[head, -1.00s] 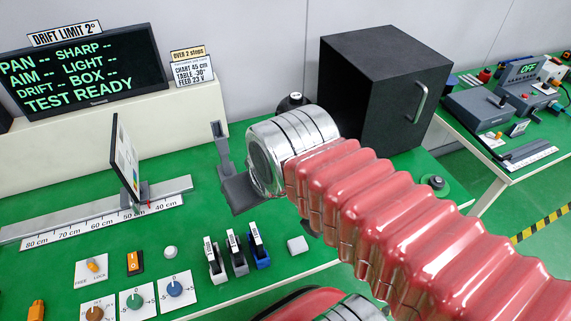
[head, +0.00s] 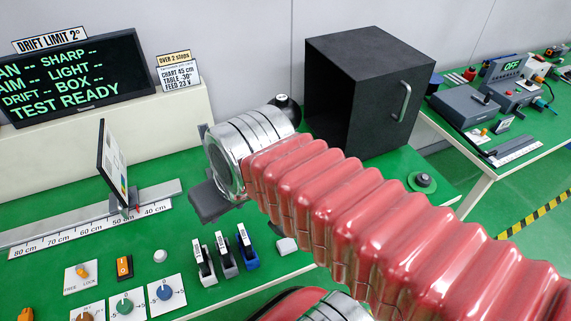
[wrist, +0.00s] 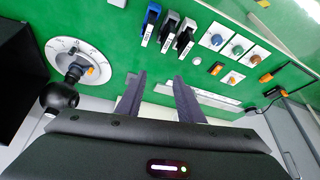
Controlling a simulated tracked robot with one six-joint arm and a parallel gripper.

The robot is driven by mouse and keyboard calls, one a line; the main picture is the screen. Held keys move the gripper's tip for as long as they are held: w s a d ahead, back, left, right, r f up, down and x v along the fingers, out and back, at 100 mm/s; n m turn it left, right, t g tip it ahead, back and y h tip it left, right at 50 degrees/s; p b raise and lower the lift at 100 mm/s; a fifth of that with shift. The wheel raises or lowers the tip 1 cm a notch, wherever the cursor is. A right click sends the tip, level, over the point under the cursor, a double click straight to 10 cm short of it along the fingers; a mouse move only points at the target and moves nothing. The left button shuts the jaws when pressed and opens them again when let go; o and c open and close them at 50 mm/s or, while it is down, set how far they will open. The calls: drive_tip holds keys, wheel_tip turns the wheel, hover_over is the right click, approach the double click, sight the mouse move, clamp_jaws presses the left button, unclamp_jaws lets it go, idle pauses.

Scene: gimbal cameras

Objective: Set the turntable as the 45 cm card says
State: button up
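The card (head: 179,76) stands on the cream ledge in the head view. It reads CHART 45 cm, TABLE 30° with a small mark before the number, and FEED 23 V. The turntable (wrist: 62,46) is a white dial with a printed scale at the left of the wrist view. A black ball-shaped device (wrist: 60,97) and an orange pointer (wrist: 88,71) show over it. In the head view my arm hides most of the turntable, and the black ball (head: 288,108) shows behind my wrist. My gripper (wrist: 159,82) is open and empty, its two fingers apart, to the right of the turntable in the wrist view.
A black box (head: 360,95) with a handle stands behind my arm. The chart panel (head: 112,165) stands on a scaled rail (head: 160,193). Several clips (head: 223,255), knobs (head: 166,293) and switches (head: 124,267) lie at the front. A second table (head: 480,160) stands at right.

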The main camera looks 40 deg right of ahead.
drive_tip(key=w+d+f+m+g+y, duration=0.1)
drive_tip(key=w+d+f+m+y, duration=0.8)
drive_tip(key=f+m, duration=0.55)
drive_tip(key=d+f+m+t+h, duration=0.1)
drive_tip(key=d+f+m+t, duration=0.2)
drive_tip(key=d+m, duration=0.3)
drive_tip(key=s+d+f+m+t+h, duration=0.1)
drive_tip(key=d+f+m+t, duration=0.3)
drive_tip(key=d, duration=0.7)
drive_tip(key=s+d+f+m+t+h, duration=0.1)
drive_tip(key=d+f+m+t, duration=0.2)
drive_tip(key=d+m+t, duration=0.3)
drive_tip(key=shift+s+d+f+m+h, duration=0.15)
drive_tip(key=shift+d+m, duration=0.15)
drive_tip(key=shift+d, duration=0.2)
drive_tip(key=shift+d+m+h, duration=0.1)
drive_tip(key=shift+d+m, duration=0.15)
drive_tip(key=shift+d, duration=0.2)
drive_tip(key=shift+s+d+f+m+h, duration=0.15)
drive_tip(key=shift+d+m, duration=0.15)
drive_tip(key=shift+d, duration=0.2)
drive_tip(key=shift+r, duration=0.1)
drive_tip(key=shift+w, duration=0.15)
drive_tip(key=x, duration=1.3)
drive_tip(key=shift+w+a, duration=0.25)
drive_tip(key=shift+w, duration=0.05)
drive_tip(key=shift+c, duration=0.2)
